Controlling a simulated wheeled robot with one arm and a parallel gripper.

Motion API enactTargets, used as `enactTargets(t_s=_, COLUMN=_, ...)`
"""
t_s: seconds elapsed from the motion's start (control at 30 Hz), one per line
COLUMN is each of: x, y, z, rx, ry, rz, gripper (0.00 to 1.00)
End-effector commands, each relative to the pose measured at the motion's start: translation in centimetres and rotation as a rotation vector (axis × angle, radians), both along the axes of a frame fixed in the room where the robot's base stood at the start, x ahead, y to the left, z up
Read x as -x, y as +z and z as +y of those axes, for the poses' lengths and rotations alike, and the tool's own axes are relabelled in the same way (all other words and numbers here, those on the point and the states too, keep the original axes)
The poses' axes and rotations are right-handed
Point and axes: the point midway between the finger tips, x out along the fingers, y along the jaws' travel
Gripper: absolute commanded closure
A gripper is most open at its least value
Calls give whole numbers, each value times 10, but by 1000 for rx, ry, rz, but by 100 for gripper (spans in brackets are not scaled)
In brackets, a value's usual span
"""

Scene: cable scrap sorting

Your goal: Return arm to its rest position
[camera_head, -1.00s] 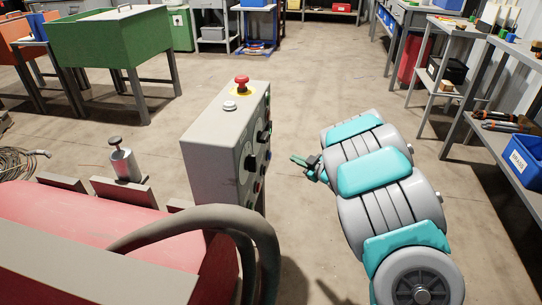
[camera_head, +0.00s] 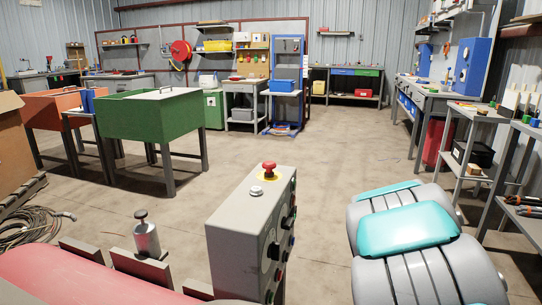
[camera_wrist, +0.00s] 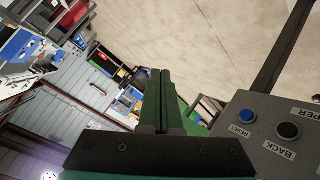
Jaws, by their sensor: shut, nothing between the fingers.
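My gripper (camera_wrist: 162,75) shows in the wrist view as two dark green fingers side by side, shut and empty. In the head view the gripper is hidden; only my grey and teal arm shows at the lower right. In the wrist view the control box (camera_wrist: 275,140), with RESET and BACK labels, is to the right of the fingers and apart from them. The same grey control box (camera_head: 252,235), with a red emergency button (camera_head: 269,167) on top, stands left of my arm in the head view.
A red machine (camera_head: 60,278) fills the lower left, with a metal knob (camera_head: 146,236) on it. A green bin on legs (camera_head: 150,128) stands behind. Shelves (camera_head: 470,167) line the right side. The floor between (camera_head: 335,160) is clear. Coiled cable (camera_head: 30,226) lies at far left.

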Motion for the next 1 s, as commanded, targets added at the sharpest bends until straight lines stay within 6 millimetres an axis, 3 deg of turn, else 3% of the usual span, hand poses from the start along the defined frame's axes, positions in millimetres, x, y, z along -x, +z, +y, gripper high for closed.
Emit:
enactTargets(t_s=0.03, x=17, y=12, z=-5, rx=-4, ry=-61, rz=23, gripper=100)
enactTargets(t_s=0.17, x=75, y=22, z=-16, rx=-40, ry=-227, rz=131, gripper=100)
enactTargets(t_s=0.33, x=164, y=20, z=-3, rx=-129, ry=-397, rz=312, gripper=100)
enactTargets(t_s=0.47, x=238, y=14, z=27, rx=-217, ry=-476, rz=474, gripper=100)
enactTargets(t_s=0.7, x=378, y=6, z=102, rx=-360, ry=-510, rz=819, gripper=100)
enactTargets(t_s=0.83, x=432, y=8, z=131, rx=-397, ry=-490, rz=960, gripper=100)
enactTargets(t_s=1.0, x=467, y=11, z=149, rx=-415, ry=-468, rz=1053, gripper=100)
